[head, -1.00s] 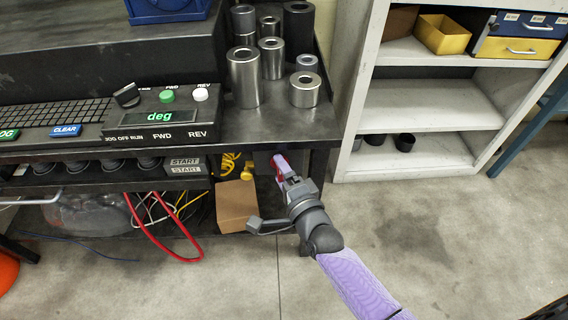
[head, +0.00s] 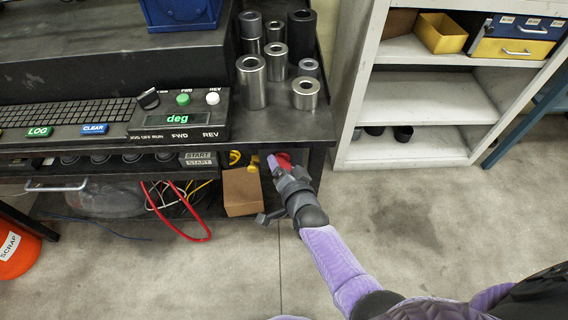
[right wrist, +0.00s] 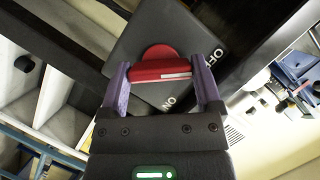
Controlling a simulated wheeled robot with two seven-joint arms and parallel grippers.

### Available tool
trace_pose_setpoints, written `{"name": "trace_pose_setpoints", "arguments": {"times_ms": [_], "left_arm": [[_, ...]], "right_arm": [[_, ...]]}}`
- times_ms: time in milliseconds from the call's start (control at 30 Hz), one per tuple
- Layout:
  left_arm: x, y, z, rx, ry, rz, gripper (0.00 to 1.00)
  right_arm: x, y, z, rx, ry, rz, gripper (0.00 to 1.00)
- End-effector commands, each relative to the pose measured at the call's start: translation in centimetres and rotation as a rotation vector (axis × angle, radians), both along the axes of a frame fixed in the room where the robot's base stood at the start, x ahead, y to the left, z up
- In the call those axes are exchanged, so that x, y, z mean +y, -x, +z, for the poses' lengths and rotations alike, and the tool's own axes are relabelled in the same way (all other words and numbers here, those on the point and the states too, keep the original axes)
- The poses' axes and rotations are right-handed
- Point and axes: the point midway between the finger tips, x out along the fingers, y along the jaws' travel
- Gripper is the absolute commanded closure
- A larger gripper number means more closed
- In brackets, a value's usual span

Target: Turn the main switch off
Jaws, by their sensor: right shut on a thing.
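The main switch is a red rotary handle (right wrist: 160,68) on a dark grey box (right wrist: 150,35) in the right wrist view, with OFF and ON lettering beside it. In the head view the red handle (head: 284,160) shows under the bench's right end, partly hidden by my gripper. My right gripper (right wrist: 162,75) is shut on the red handle, its purple fingers at the handle's two ends. It also shows in the head view (head: 276,166). The handle's bar lies between the two words in the wrist view, and I cannot tell its exact setting. My left gripper is not in view.
The bench top (head: 290,124) above holds several metal cylinders (head: 251,80) and a control panel (head: 178,115). A cardboard box (head: 241,191) sits on the lower shelf left of my gripper. A red cable (head: 180,225) hangs there. The floor to the right is clear.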

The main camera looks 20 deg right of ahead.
Motion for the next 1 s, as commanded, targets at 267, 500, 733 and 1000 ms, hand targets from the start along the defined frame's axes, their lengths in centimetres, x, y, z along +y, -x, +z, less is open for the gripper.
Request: {"name": "trace_pose_setpoints", "arguments": {"times_ms": [267, 500, 733, 1000], "left_arm": [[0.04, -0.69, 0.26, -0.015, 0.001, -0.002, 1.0], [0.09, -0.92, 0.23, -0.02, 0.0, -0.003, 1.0], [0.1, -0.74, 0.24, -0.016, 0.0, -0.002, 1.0], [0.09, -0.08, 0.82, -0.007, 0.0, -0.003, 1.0]], "right_arm": [[0.07, 0.08, -0.14, 0.015, 0.036, 0.001, 0.76], [0.05, 0.09, -0.18, 0.015, 0.039, 0.002, 0.76], [0.04, 0.07, -0.14, 0.014, 0.038, 0.001, 0.0], [0.01, 0.51, 0.26, 0.011, 0.036, 0.0, 0.0]]}}
